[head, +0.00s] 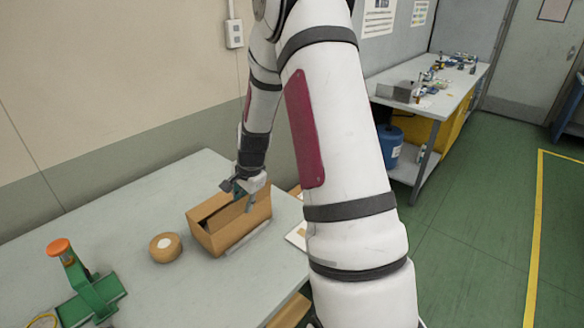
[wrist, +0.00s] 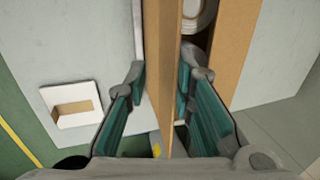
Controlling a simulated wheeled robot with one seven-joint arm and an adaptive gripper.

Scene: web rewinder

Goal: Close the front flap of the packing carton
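The brown packing carton (head: 232,232) stands on the grey table, with its top at least partly open. My gripper (head: 247,195) is down at the carton's far right top edge. In the wrist view, my gripper (wrist: 165,85) has its two green-padded fingers apart. An upright cardboard panel (wrist: 162,45) of the carton runs between them. Both fingertips are close to the panel; I cannot tell whether they touch it. Another carton wall (wrist: 235,45) shows at the right, with a pale round item (wrist: 198,18) in the gap. Which panel is the front flap is unclear.
A white square piece (wrist: 70,120) lies left of my fingers in the wrist view. A wall (head: 110,100) stands behind the table.

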